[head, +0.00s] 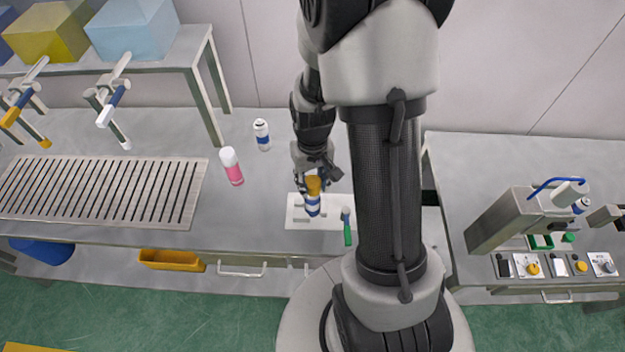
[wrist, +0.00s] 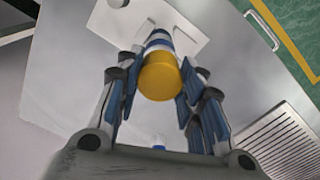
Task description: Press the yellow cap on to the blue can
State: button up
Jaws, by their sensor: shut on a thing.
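The blue can (head: 312,206), with white bands, stands upright at the white plate (head: 296,221) on the bench. The yellow cap (head: 314,185) is at the top of the can, in line with it. My gripper (head: 318,178) reaches down from behind and is shut on the cap. In the wrist view the cap (wrist: 160,78) sits between the two blue-padded fingers of my gripper (wrist: 158,88), with the banded can (wrist: 158,42) beyond it. The seam between cap and can is not clear, so I cannot tell how far the cap is seated.
A pink can (head: 231,166) and a white-and-blue can (head: 262,135) stand to the left. A slotted grate (head: 100,190) covers the left bench. A machine with buttons (head: 512,220) stands on the right bench.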

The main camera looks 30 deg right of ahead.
aim_at(313, 181)
jog(key=o, duration=0.8)
jog(key=o, duration=0.5)
jog(key=shift+r, duration=0.1)
dwell(0.4)
jog(key=shift+r+p, duration=2.7)
jog(key=shift+r, duration=0.75)
